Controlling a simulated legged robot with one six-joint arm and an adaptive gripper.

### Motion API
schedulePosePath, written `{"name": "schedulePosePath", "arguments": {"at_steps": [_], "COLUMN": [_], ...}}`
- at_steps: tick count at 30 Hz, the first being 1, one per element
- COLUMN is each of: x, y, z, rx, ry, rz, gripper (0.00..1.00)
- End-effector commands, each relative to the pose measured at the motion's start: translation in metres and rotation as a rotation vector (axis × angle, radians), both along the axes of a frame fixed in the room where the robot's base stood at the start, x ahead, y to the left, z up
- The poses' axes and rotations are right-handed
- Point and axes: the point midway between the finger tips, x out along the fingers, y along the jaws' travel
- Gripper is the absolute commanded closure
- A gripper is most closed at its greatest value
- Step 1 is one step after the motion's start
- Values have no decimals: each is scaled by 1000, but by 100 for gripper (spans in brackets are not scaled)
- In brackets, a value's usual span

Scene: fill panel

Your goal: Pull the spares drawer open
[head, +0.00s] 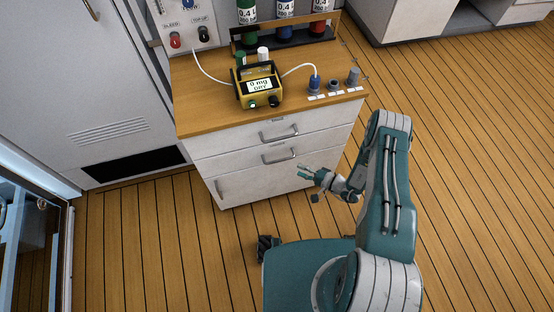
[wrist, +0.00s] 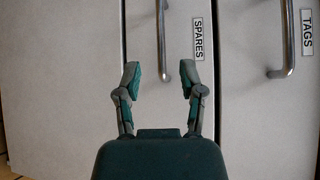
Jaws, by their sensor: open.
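The spares drawer (wrist: 180,115) is a pale front with a SPARES label (wrist: 198,39), seen turned on its side in the wrist view. It looks shut. Its grey bar handle (wrist: 160,40) runs down from the top edge, its lower end between the fingertips in the picture. In the head view this appears to be the middle drawer, with its handle (head: 278,155). My gripper (wrist: 160,80) is open and empty, facing the drawer front. In the head view my gripper (head: 309,172) is in front of the cabinet, right of that handle. I cannot tell whether it touches anything.
The TAGS drawer, with its handle (wrist: 287,40), is beside it in the wrist view. A lower front has an upright handle (head: 220,188). A yellow meter (head: 260,86) with cables stands on the wooden top (head: 200,115). Open plank floor (head: 470,150) lies to the right.

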Motion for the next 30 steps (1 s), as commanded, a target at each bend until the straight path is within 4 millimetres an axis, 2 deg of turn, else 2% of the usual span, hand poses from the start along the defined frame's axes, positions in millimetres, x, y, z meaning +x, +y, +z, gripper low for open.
{"name": "schedulePosePath", "arguments": {"at_steps": [5, 18, 24, 30], "x": [6, 42, 50, 50], "y": [14, 81, 93, 94], "z": [-3, -14, -16, -16], "rx": [-1, -1, -1, 0], "ry": [-2, -1, 0, 1], "rz": [2, 2, 0, 0], "gripper": [49, 49, 49, 49]}}
